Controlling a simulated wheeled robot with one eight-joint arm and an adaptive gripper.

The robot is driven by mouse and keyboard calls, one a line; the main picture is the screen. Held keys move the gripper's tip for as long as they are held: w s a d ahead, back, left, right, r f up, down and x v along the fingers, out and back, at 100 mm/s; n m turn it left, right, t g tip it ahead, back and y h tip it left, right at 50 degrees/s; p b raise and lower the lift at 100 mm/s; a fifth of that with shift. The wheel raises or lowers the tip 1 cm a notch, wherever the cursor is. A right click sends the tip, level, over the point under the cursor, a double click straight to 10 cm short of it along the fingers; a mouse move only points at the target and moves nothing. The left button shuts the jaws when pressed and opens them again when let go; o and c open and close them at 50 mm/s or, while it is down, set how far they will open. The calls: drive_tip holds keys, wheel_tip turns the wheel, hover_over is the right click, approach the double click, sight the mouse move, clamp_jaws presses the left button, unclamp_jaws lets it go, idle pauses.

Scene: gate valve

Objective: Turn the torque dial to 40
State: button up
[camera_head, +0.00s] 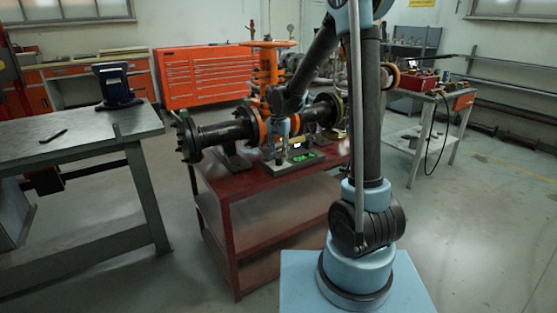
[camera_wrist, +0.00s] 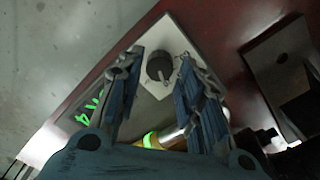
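The torque dial (camera_wrist: 160,69) is a dark round knob with a lighter pointer line, on a pale plate (camera_wrist: 184,42) in the wrist view. Green lit digits (camera_wrist: 89,105) show beside it, cut across by a finger and not surely readable. My gripper (camera_wrist: 158,58) is open, with one blue-grey finger on each side of the dial and gaps between. Whether the fingertips are down at the dial's height is unclear. In the head view my gripper (camera_head: 282,149) is over the panel (camera_head: 293,166) on the red table; the dial is hidden there.
The red table (camera_head: 247,184) also bears a flanged pipe (camera_head: 225,134) with an orange valve (camera_head: 266,66) behind the panel. In the wrist view a yellow-banded cylindrical tool (camera_wrist: 151,140) lies near my gripper's palm. A grey workbench (camera_head: 75,140) is at left.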

drive_tip(key=shift+f, duration=1.1)
drive_tip(key=shift+c, duration=0.3)
drive_tip(key=c, duration=0.7)
drive_tip(key=shift+c, duration=0.2)
drive_tip(key=shift+n, duration=0.4)
drive_tip(key=n, duration=0.3)
drive_tip(key=shift+n, duration=2.6)
